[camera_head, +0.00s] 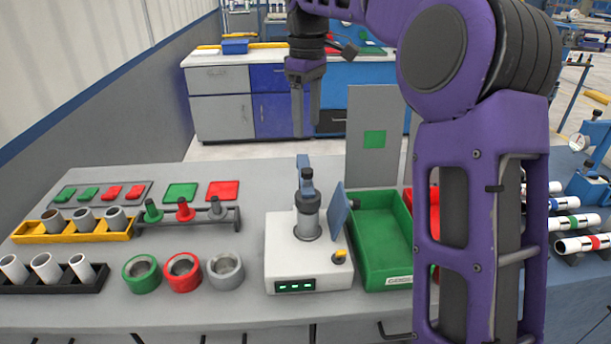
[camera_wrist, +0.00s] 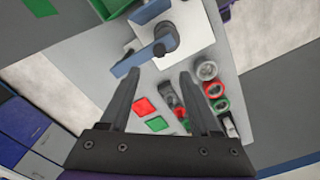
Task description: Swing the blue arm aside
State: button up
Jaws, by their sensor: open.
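The blue arm (camera_head: 304,168) sits on top of a grey post on a white device (camera_head: 284,262) on the bench. In the wrist view the blue arm (camera_wrist: 132,59) reaches from the post down and left, with its end close to the left fingertip in the picture. My gripper (camera_head: 306,128) hangs above and behind the device, pointing down, apart from the blue arm. In the wrist view my gripper (camera_wrist: 160,74) is open, with nothing between its fingers.
A blue plate (camera_head: 339,209) tilts at the device's right side, beside a green bin (camera_head: 378,208). A grey panel (camera_head: 371,125) with a green square stands behind the bin. A small rack (camera_head: 190,222) with coloured pieces and several rings are to the left.

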aim_at(307, 170)
notch_tip(307, 170, down, 13)
jog(key=b, duration=0.2)
jog(key=shift+f+b, duration=0.2)
jog(key=shift+b, duration=0.1)
grip_shut()
dwell(1.2)
